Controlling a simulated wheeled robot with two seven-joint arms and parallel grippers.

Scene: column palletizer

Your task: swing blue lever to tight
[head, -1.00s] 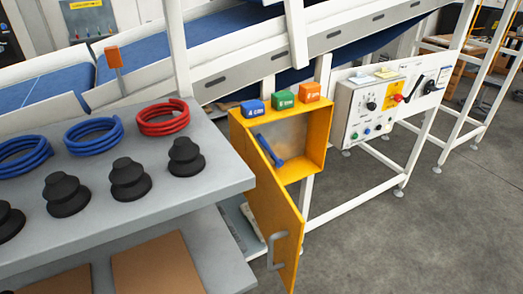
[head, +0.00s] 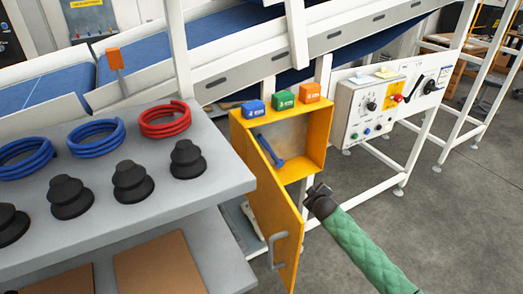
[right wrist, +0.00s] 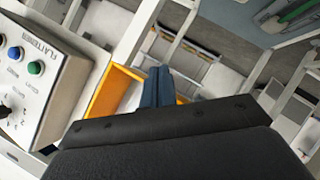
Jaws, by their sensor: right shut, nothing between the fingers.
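The blue lever (head: 269,149) is inside the open yellow cabinet (head: 319,150). It slants from upper left down to lower right. The cabinet door (head: 268,205) hangs open toward me. My right gripper (head: 313,190) is just below and right of the cabinet, apart from the lever, shut and empty. In the right wrist view its shut dark blue fingers (right wrist: 159,73) point toward part of the yellow cabinet frame (right wrist: 108,88). I cannot make out the lever in that view. My left gripper is not in view.
A grey shelf (head: 220,190) with blue and red hose coils and black suction cups stands left of the cabinet. Blue, green and orange blocks sit on the cabinet top. A control box (head: 365,110) stands to the right. The floor (head: 440,220) at right is clear.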

